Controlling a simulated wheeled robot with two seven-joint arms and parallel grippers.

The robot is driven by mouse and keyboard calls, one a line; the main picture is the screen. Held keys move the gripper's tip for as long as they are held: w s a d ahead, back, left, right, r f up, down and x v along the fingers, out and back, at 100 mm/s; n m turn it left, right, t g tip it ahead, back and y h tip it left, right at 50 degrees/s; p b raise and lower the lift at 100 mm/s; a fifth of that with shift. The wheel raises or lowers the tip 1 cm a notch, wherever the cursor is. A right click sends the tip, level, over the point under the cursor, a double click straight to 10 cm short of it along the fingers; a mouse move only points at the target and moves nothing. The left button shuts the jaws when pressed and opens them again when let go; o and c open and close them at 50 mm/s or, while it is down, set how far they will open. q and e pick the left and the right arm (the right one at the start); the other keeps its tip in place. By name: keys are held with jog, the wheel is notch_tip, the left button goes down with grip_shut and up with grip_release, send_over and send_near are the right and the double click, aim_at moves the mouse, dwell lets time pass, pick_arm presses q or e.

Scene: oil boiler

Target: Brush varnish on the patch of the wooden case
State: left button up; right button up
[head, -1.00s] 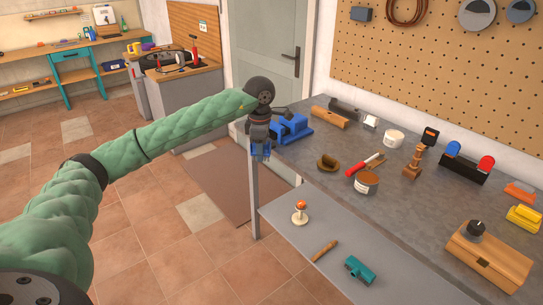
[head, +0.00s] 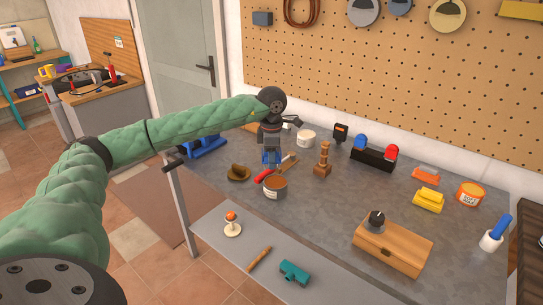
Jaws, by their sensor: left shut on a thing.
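My left gripper (head: 271,160) reaches over the bench, its blue fingertips pointing down at a red-handled brush (head: 262,176), shut on it as far as I can tell. The fingers partly hide the brush, which lies by a flat wooden piece (head: 288,163). A tin (head: 274,189) with brown contents stands just in front of the brush. The wooden case (head: 405,251) lies shut near the bench's front edge at right, with a dark round-knobbed object (head: 376,221) on its top left. I cannot make out a patch on the case. My right gripper is not in view.
A brown hat-shaped object (head: 238,173) lies left of the tin, and a wooden turned piece (head: 322,160) stands to its right. The bench (head: 325,205) is clear between tin and case.

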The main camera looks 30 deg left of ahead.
aim_at(276, 183)
pick_arm(q)
jog(key=shift+w+d, duration=0.45)
jog(key=shift+d, duration=0.2)
jog(key=shift+w+n, duration=0.1)
jog(key=shift+n, duration=0.3)
jog(key=shift+s+a+f, duration=0.1)
jog(key=shift+s+f, duration=0.1)
notch_tip(276, 183, down, 2)
jog(key=shift+w+f+b, duration=0.15)
jog(key=shift+b, duration=0.2)
jog(key=shift+f, duration=1.25)
jog(key=shift+f+b, duration=0.3)
jog(key=shift+f, duration=0.05)
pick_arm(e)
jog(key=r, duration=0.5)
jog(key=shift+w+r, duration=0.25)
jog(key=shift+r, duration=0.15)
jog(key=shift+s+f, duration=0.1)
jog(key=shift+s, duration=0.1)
pick_arm(q)
jog(key=shift+f+b, duration=0.35)
jog(key=shift+f, duration=0.1)
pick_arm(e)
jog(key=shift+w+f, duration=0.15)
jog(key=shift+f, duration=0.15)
